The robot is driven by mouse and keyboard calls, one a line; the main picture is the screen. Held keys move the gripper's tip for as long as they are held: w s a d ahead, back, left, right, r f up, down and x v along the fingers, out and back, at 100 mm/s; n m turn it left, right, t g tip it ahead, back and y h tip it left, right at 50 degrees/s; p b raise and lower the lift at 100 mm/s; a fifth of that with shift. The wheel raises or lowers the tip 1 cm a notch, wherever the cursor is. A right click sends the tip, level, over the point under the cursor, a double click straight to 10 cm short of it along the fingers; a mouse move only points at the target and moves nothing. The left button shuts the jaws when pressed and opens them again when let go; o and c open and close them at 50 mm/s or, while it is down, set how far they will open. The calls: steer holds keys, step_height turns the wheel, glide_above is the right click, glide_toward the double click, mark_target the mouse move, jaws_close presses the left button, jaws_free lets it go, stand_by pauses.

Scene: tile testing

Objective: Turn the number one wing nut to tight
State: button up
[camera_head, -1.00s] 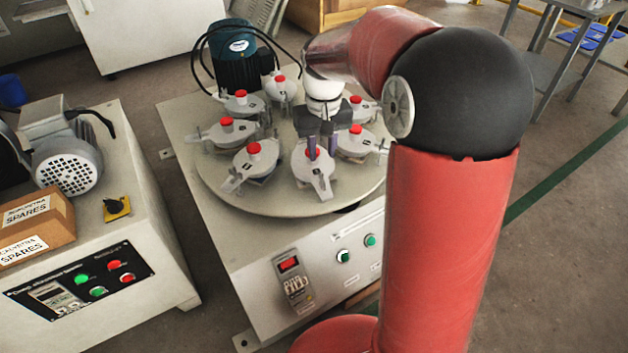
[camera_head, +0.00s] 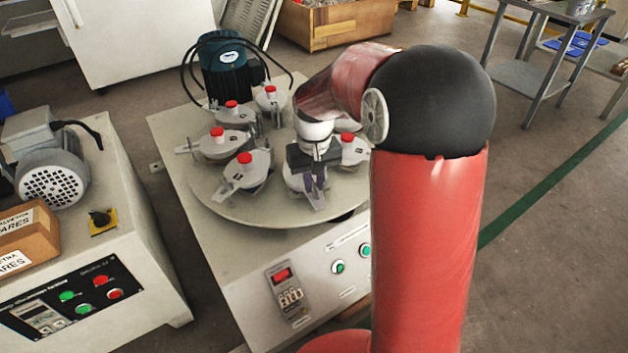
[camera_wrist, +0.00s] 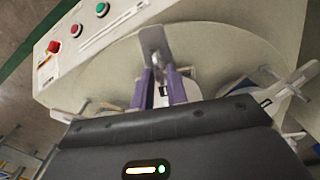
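My gripper (camera_head: 314,197) points down at the front station of the round turntable (camera_head: 248,216) in the head view. The clamp (camera_head: 293,182) there is mostly hidden behind the gripper. In the wrist view, two purple fingers (camera_wrist: 159,68) stand apart on either side of a small silver part, likely a wing nut. I cannot tell whether they press on it. A grey upright plate (camera_wrist: 152,40) is just beyond the fingertips. No number one label is readable, and how tight the nut is does not show.
Several more clamp stations with red knobs, such as this one (camera_head: 244,158), ring the turntable close to my gripper. A dark motor (camera_head: 226,70) with black cables stands behind. A control panel (camera_head: 285,290) is on the machine's front. A bench with a grey motor (camera_head: 58,180) is at left.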

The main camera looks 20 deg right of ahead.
jaws_close()
steer(key=shift+m, duration=0.4)
steer(key=m+p, duration=0.2)
steer(key=m, duration=0.1)
steer(key=shift+r+m, duration=0.1)
steer(key=shift+m, duration=0.2)
steer(key=m+p, duration=0.2)
steer(key=m, duration=0.2)
steer(key=shift+d+m, duration=0.1)
steer(key=shift+m, duration=0.2)
steer(key=m+p, duration=0.2)
steer(key=m, duration=0.3)
steer(key=shift+s+d+p, duration=0.1)
steer(key=shift+s+p, duration=0.05)
steer(key=shift+p, duration=0.2)
steer(key=shift+m+p, duration=1)
steer(key=shift+m, duration=1)
